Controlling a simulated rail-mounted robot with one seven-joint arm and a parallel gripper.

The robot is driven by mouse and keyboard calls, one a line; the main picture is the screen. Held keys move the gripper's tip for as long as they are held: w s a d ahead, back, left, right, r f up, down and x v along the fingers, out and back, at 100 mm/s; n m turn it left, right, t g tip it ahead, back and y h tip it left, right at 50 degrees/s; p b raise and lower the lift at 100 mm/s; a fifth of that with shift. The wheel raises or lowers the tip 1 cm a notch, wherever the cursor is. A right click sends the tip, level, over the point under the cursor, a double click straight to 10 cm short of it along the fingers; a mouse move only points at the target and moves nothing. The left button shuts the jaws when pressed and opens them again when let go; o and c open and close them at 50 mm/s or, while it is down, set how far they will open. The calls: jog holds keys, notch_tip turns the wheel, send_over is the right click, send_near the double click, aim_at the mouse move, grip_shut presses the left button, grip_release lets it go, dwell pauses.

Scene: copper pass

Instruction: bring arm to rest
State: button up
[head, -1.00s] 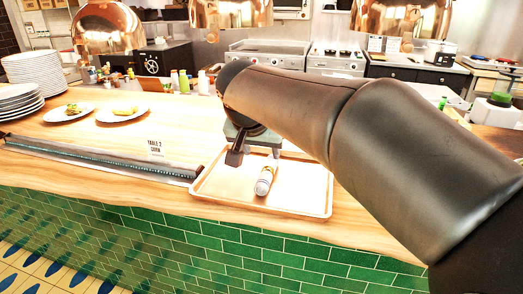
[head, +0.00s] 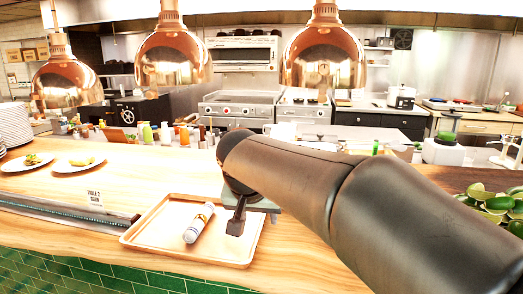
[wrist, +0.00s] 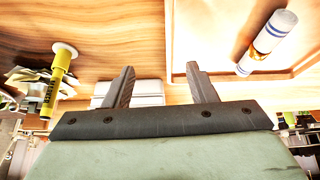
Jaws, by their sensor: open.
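My gripper (wrist: 163,78) is open and empty in the wrist view, with its two dark fingers apart. In the head view my gripper (head: 237,220) hangs over the right side of the wooden tray (head: 153,243), partly hidden by my arm. A white cylinder (head: 199,222) with a printed label lies on its side in the tray, left of the gripper and apart from it. The wrist view shows the cylinder (wrist: 268,42) with blue bands, also clear of the fingers.
A "Table 7" card (head: 95,197) stands left of the tray beside a dark rail. Plates of food (head: 78,164) and bottles stand behind. Copper lamps (head: 324,55) hang above. Limes (head: 495,200) lie at right. A yellow tube (wrist: 55,80) shows in the wrist view.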

jog(key=s+d+f+g+p, duration=0.1)
jog(key=s+d+f, duration=0.3)
jog(key=s, duration=0.3)
jog(key=s+d+f+n+g+y+p, duration=0.1)
jog(key=s+d+f+g, duration=0.1)
jog(key=s+d+f, duration=0.3)
jog(key=s+d+f+n+g+p, duration=0.1)
jog(key=s+d+f, duration=0.3)
jog(key=s, duration=0.5)
jog(key=shift+s+d+f+g, duration=0.4)
jog(key=shift+f+g, duration=0.1)
jog(key=shift+f, duration=0.4)
